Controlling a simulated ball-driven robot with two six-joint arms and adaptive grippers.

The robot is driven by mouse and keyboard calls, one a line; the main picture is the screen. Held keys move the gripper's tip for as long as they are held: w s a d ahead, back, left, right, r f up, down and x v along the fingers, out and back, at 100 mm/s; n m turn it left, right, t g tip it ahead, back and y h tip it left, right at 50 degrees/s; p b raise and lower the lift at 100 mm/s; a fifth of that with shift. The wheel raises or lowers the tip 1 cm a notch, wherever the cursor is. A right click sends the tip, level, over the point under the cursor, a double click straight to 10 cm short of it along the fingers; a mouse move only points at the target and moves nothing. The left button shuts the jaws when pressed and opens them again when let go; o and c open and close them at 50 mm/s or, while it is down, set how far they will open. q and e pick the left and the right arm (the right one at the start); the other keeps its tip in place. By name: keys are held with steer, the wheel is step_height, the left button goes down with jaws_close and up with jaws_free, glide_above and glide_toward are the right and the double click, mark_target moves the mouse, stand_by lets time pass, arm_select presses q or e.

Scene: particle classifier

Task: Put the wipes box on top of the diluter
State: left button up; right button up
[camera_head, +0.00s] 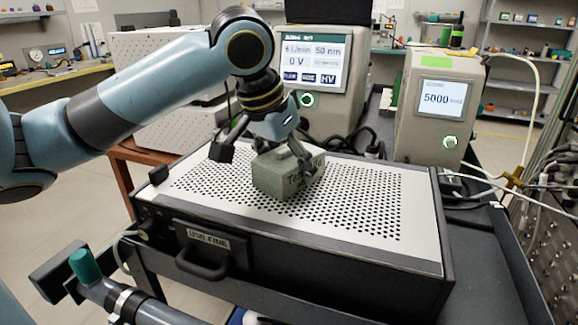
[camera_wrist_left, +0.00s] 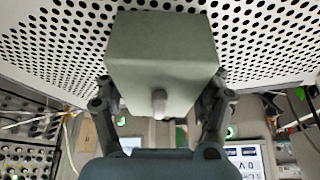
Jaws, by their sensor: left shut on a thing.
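The wipes box (camera_head: 288,176) is a small grey-green block with dark lettering, only partly legible. It is on or just above the perforated top of a wide low case (camera_head: 370,205), near its middle; I cannot tell if they touch. No name on this case reads as diluter. My left gripper (camera_head: 262,152) reaches down from above and is shut on the box. In the left wrist view, the box (camera_wrist_left: 163,60) sits between the two fingers (camera_wrist_left: 160,100), with a small knob facing the camera.
A display instrument (camera_head: 335,105) stands behind the case, and a smaller one reading 5000 (camera_head: 437,125) stands at the back right. Cables run behind and right of the case. The perforated top is clear around the box. A handle (camera_head: 203,265) sticks out in front.

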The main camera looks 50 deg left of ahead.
arm_select(q)
steer(key=o, duration=1.1)
steer(key=shift+o, duration=1.2)
arm_select(e)
steer(key=shift+a, duration=0.3)
arm_select(q)
steer(key=p+v, duration=0.5)
steer(key=v, duration=0.6)
steer(key=shift+a, duration=0.1)
steer(key=shift+s+r+p, duration=0.15)
steer(key=shift+r+p, duration=0.2)
steer(key=shift+r, duration=0.25)
arm_select(e)
steer(key=r, duration=0.4)
steer(key=w+r, duration=0.1)
steer(key=r, duration=0.1)
steer(key=shift+d, duration=0.3)
steer(key=shift+a+f, duration=0.1)
steer(key=shift+a, duration=0.15)
